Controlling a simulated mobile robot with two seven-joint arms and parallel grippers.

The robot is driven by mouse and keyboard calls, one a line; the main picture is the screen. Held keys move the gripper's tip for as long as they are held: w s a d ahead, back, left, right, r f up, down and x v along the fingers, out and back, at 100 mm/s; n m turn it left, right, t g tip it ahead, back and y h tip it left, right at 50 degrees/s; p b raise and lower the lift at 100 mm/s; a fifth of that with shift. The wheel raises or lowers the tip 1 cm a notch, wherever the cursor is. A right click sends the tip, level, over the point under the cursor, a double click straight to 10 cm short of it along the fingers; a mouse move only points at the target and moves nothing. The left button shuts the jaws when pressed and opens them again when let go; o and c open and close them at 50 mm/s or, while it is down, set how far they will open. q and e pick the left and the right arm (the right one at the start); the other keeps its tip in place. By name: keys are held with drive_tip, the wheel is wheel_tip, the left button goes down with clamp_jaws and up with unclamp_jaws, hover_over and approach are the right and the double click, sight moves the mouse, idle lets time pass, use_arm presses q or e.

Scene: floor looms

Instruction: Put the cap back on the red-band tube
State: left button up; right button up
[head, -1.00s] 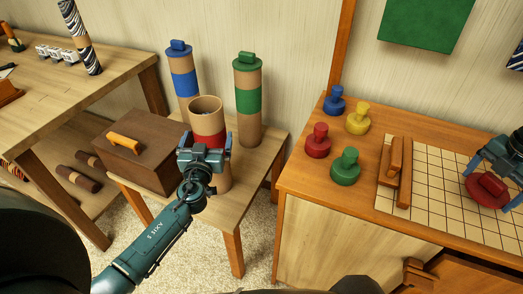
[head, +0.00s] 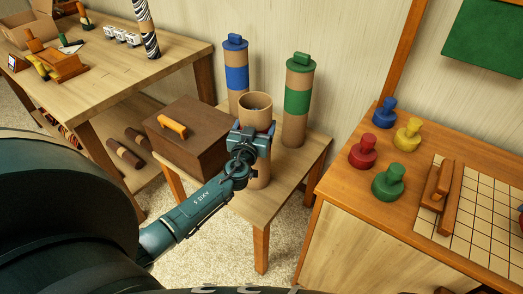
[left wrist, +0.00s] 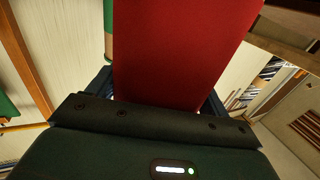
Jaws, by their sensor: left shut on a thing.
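The red-band tube (head: 256,116) stands upright on the small table, its top open and uncapped in the head view. My left gripper (head: 250,136) is shut around its upper part and hides the band in that view. In the left wrist view the red band (left wrist: 180,55) fills the space between the fingers. A sliver of a red thing (head: 520,222), probably the red cap, shows at the right edge of the head view.
A blue-capped tube (head: 236,75) stands behind, and a green-capped tube (head: 298,92) to the right. A brown box (head: 187,138) is close on the left. Coloured knobs and wooden bars (head: 440,195) lie on the right cabinet (head: 345,195).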

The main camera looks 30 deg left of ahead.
sight(255, 95)
use_arm(q)
drive_tip(key=c, duration=0.7)
drive_tip(key=shift+r, duration=0.1)
drive_tip(key=shift+c, duration=0.4)
wheel_tip(255, 95, up, 10)
drive_tip(key=p, duration=0.4)
use_arm(e)
wheel_tip(255, 95, up, 4)
drive_tip(key=shift+r, duration=0.2)
